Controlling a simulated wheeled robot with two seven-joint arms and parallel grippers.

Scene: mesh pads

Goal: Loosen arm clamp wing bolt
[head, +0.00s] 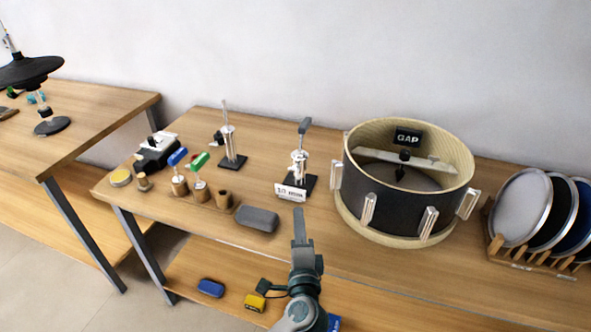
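My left gripper (300,226) comes up from the bottom middle, in front of the bench edge. Its fingers show as one narrow grey bar, so I cannot tell whether they are open or shut. Nothing shows held in it. Behind it stands a small metal post clamp (299,163) on a black base, with a dark upright handle and a white label in front. A similar post clamp (229,142) stands farther left. I cannot make out which part is the arm clamp wing bolt. My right gripper is not in view.
A large open drum shell (388,208) with a crossbar and a "GAP" sign stands to the right. Round pads (522,207) stand in a wooden rack at far right.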

